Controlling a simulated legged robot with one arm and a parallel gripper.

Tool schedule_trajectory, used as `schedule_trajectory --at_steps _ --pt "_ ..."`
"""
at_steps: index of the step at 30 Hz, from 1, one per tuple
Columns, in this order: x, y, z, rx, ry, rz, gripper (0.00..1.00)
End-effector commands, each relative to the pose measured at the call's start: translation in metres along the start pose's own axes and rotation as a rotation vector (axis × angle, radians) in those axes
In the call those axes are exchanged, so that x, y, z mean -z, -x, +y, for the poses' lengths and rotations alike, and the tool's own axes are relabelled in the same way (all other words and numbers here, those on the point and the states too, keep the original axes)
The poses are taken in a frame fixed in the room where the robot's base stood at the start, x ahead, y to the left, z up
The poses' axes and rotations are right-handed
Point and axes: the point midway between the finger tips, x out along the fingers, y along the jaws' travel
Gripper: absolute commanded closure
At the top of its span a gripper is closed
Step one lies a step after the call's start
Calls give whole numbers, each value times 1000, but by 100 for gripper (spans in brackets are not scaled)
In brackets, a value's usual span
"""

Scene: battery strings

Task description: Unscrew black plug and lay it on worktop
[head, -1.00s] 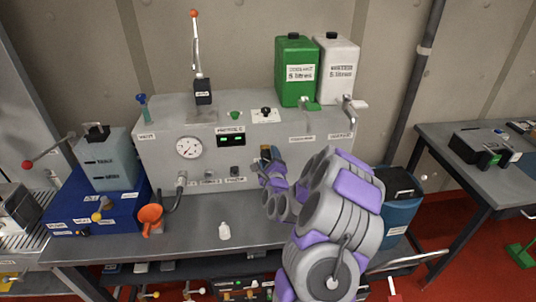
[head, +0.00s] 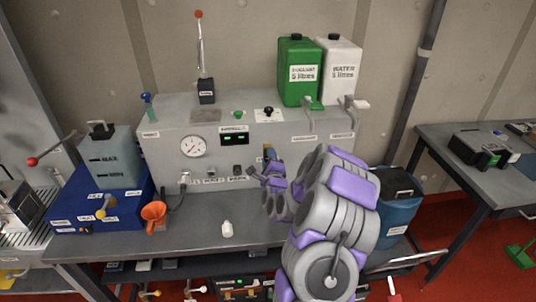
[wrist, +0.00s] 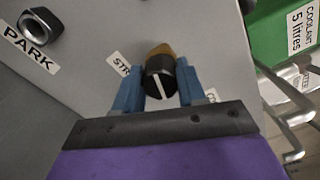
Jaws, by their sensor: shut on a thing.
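The black plug (wrist: 160,78), with a white line across its face, sits between the two blue fingers of my gripper (wrist: 157,88) in the wrist view. My gripper is shut on it. A brass-coloured part (wrist: 160,52) shows behind the plug, against the grey panel. I cannot tell whether the plug is still threaded in. In the head view my gripper (head: 268,154) is at the front of the grey cabinet (head: 215,165), and the plug itself is mostly hidden. The grey worktop (head: 190,220) runs below, in front of the cabinet.
An empty round holder (wrist: 41,22) sits by the PARK label. Green (head: 298,72) and white (head: 341,72) canisters stand on top. Clear worktop lies around the bottle.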

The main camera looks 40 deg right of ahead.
Motion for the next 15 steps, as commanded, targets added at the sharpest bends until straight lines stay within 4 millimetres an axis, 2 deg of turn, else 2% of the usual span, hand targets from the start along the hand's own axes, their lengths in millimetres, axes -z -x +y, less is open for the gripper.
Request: schedule_trajectory --at_steps 3,6,15 --pt "3 1 3 -8 162 6 100" --pt "3 1 3 -8 249 5 100" --pt "4 1 4 -10 276 6 100"
